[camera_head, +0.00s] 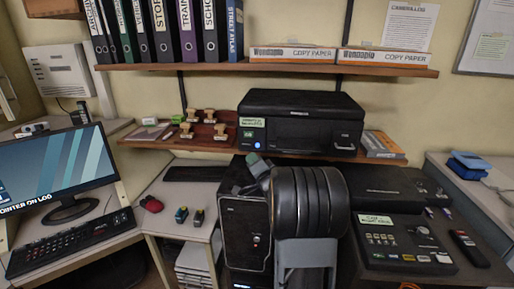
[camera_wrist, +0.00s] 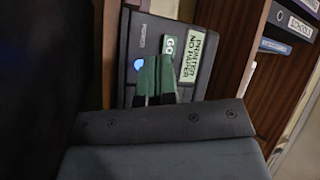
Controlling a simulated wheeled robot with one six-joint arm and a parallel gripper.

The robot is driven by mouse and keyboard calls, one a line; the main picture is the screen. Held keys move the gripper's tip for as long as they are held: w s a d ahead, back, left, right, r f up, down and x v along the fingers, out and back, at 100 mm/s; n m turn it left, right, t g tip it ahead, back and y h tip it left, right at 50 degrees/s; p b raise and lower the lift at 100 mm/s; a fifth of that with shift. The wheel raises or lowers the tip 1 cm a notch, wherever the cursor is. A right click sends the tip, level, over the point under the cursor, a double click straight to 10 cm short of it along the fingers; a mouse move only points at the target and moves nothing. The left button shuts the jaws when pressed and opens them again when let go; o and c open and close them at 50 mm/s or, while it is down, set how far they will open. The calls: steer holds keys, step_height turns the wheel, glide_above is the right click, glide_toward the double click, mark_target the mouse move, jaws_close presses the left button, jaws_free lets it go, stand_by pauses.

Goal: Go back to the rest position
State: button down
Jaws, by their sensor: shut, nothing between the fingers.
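My gripper (camera_head: 254,160) shows in the head view as small green fingertips at the end of my dark arm, in front of and just below the left part of the black printer (camera_head: 318,108). In the wrist view my gripper (camera_wrist: 156,80) is shut and empty, its two green fingers side by side. They overlap the printer's front panel (camera_wrist: 136,45), close to the green GO label (camera_wrist: 168,45) and a blue-lit round button (camera_wrist: 138,65). Whether the fingertips touch the panel cannot be told. The printer's sign (camera_wrist: 196,60) reads PRINTER NO PAPER.
A shelf (camera_head: 270,69) above holds binders and copy paper boxes (camera_head: 292,54). A small rack with stamps (camera_head: 209,116) stands left of the printer. A black tower (camera_head: 243,232) and a control box (camera_head: 405,245) flank my arm below. A monitor (camera_head: 60,170) stands at left.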

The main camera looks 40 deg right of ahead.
stand_by(0.3)
steer(key=s+a+r+n+g+p, duration=0.2)
steer(key=s+a+n+g+p, duration=0.15)
steer(key=a+g, duration=0.5)
steer(key=s+a+f+n+g+y+p, duration=0.1)
steer(key=s+a+n+g, duration=0.3)
steer(key=s+a, duration=0.4)
steer(key=s+a+f+n+g+y+p, duration=0.1)
steer(key=s+a+n+g+y+p, duration=0.1)
steer(key=s+a+n, duration=0.4)
steer(key=s+a+g+p, duration=0.1)
steer(key=s+a+g, duration=0.1)
steer(key=s, duration=0.3)
steer(key=shift+s+a+f, duration=0.15)
steer(key=shift+s+f, duration=0.1)
steer(key=shift+s, duration=0.05)
steer(key=shift+n, duration=0.25)
